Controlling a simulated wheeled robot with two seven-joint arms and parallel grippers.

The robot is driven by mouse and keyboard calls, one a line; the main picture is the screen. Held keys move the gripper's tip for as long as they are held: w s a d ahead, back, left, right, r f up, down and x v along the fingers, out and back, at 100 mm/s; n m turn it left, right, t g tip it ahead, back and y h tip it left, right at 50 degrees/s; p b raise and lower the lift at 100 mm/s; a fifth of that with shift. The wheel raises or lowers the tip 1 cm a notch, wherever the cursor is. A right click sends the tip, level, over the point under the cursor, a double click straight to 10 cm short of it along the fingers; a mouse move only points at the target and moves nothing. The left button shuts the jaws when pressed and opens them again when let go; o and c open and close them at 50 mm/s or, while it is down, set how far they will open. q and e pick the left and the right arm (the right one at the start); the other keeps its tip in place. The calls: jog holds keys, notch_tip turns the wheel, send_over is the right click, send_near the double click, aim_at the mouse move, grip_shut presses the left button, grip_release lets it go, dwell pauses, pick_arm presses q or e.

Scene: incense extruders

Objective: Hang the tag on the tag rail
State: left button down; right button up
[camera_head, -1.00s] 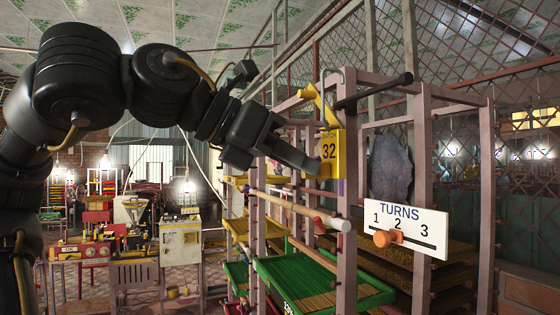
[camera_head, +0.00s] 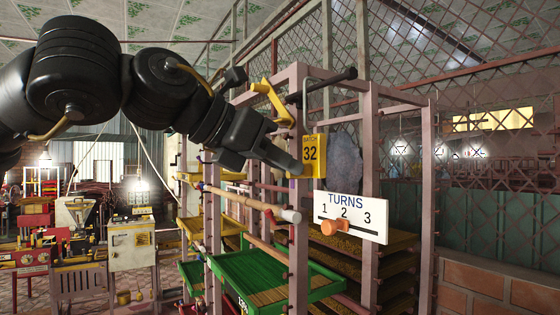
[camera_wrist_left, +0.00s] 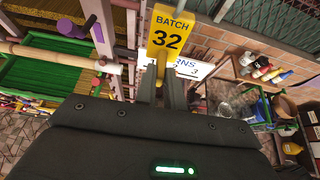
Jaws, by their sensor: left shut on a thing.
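The yellow tag (camera_head: 311,150) reads BATCH 32 and hangs upright in front of a pink rack post. My left gripper (camera_head: 293,168) is shut on its lower part. In the left wrist view the tag (camera_wrist_left: 168,35) stands up from between the two fingers (camera_wrist_left: 162,88). A dark rod (camera_head: 333,85), likely the tag rail, sticks out from the post above the tag. The tag looks apart from this rod. My right gripper is not in view.
A yellow bracket (camera_head: 268,97) sits beside the post top. A white TURNS board (camera_head: 350,216) with an orange slider (camera_head: 335,227) is just below the tag. A pale roller (camera_head: 285,215) and a green tray (camera_head: 262,280) project from the rack nearby.

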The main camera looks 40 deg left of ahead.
pick_arm(q)
jog(key=shift+f, duration=0.15)
jog(key=c, duration=1.4)
grip_release()
jog(key=shift+c, duration=0.2)
jog(key=shift+o, duration=0.4)
jog(key=shift+o, duration=1.3)
jog(key=shift+s+a, duration=0.25)
jog(key=shift+s, duration=0.55)
jog(key=shift+s+a, duration=0.25)
jog(key=shift+s, duration=0.55)
jog(key=s, duration=0.1)
jog(key=s+a, duration=0.1)
jog(key=s, duration=0.3)
jog(key=shift+s+a, duration=0.25)
jog(key=shift+a, duration=0.1)
